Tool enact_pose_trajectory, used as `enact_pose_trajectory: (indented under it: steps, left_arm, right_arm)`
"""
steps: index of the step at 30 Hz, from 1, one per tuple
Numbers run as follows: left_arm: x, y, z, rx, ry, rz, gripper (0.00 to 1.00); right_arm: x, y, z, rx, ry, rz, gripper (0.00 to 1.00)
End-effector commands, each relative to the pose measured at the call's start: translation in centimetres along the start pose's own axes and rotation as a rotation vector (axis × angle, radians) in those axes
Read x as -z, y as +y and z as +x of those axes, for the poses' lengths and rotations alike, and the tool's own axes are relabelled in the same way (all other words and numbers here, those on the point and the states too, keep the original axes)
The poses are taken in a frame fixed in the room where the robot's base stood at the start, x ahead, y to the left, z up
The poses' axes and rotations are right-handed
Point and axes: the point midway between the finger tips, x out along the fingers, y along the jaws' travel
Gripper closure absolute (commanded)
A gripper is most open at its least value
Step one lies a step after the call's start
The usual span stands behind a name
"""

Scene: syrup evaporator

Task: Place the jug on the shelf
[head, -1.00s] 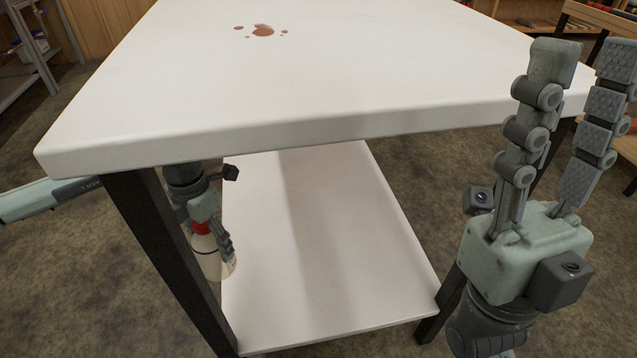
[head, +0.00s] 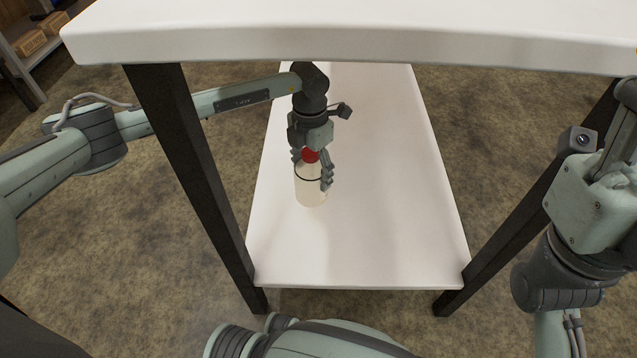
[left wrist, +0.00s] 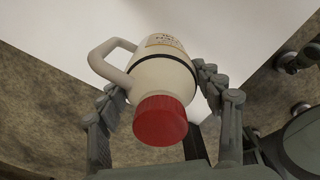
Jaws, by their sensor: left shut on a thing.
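The jug (head: 310,189) is cream-white with a red cap and a dark band. It is upright over the left part of the white lower shelf (head: 385,200) in the head view; I cannot tell if its base touches the shelf. My left gripper (head: 313,172) is shut on the jug from above, around its upper part near the cap. In the left wrist view the jug (left wrist: 160,85) sits between the two fingers (left wrist: 160,105), its handle to the left and its red cap toward the camera. My right gripper (head: 620,175) is at the right edge, its fingers mostly cut off.
The white table top (head: 340,30) overhangs the shelf. A dark leg (head: 190,170) stands at the left, with my left arm passing behind it, and another leg (head: 510,220) at the right. The rest of the shelf is bare. Boxes (head: 40,35) sit on a rack at far left.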

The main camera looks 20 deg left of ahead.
Motion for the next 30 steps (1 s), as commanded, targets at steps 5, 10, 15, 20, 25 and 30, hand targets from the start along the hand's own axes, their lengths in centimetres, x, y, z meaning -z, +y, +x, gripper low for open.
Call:
enact_pose_trajectory:
  steps: [5, 10, 15, 20, 25, 30]
  left_arm:
    - [-1.4, -0.3, 1.0, -0.001, 0.001, 0.000, 0.62]
    - [-1.3, -0.3, 2.8, -0.001, 0.004, 0.000, 0.62]
    - [-1.4, -0.4, 5.0, 0.000, 0.002, -0.001, 0.62]
    - [-1.4, -0.3, 4.9, -0.001, 0.001, 0.000, 0.62]
    - [-1.4, -0.3, 5.2, -0.001, 0.001, 0.000, 0.62]
    - [-1.3, -0.3, 5.2, -0.001, 0.002, 0.000, 0.19]
  right_arm:
    - [-0.1, -0.1, 0.1, 0.013, 0.009, -0.003, 0.60]
    - [-0.2, -0.2, -0.2, 0.024, 0.016, -0.005, 0.60]
    - [-0.4, -0.3, -0.1, 0.043, 0.024, -0.010, 0.60]
    - [-0.2, -0.3, 0.5, 0.052, 0.039, -0.013, 0.60]
    - [-0.2, -0.3, 0.3, 0.051, 0.037, -0.013, 0.60]
    - [-0.3, -0.3, 0.3, 0.051, 0.033, -0.013, 0.60]
